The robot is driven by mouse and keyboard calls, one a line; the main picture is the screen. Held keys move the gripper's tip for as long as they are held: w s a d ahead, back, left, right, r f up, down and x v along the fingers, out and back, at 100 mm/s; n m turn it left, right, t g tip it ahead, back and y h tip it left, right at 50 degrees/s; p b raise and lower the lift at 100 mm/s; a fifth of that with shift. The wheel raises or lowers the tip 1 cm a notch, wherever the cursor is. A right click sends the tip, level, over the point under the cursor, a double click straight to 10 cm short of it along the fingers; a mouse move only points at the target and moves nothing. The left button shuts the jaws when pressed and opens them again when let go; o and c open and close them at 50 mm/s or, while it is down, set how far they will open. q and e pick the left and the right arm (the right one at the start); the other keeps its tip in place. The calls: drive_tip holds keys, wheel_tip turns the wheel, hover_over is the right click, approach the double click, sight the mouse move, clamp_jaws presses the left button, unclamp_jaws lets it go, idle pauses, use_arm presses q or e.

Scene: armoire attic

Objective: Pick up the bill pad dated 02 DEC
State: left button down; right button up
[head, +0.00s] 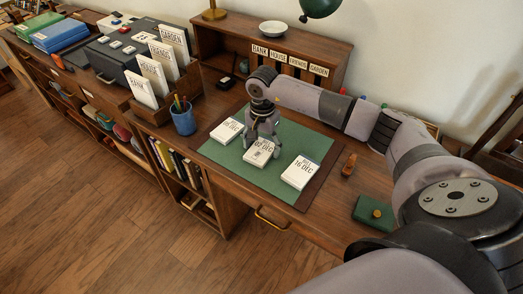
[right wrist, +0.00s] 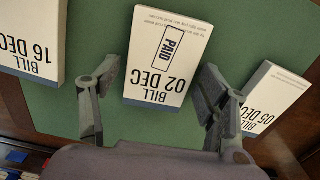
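The white bill pad dated 02 DEC (head: 258,154) lies on the green desk mat (head: 219,154), between the 05 DEC pad (head: 227,131) and the 16 DEC pad (head: 300,173). In the right wrist view the 02 DEC pad (right wrist: 166,58) shows a PAID stamp, with the 16 DEC pad (right wrist: 32,40) at left and the 05 DEC pad (right wrist: 272,98) at right. My right gripper (head: 262,144) points down over the 02 DEC pad. In the wrist view its open fingers (right wrist: 159,72) stand apart on either side of that pad, with gaps visible. My left gripper is out of view.
A blue pen cup (head: 183,121) and a rack of labelled envelopes (head: 160,68) stand left of the mat. A labelled wooden organiser (head: 222,46) stands behind. A wooden stamp (head: 349,165) and a green box (head: 373,213) lie to the right.

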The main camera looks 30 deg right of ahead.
drive_tip(key=c, duration=0.9)
drive_tip(key=shift+r, duration=0.1)
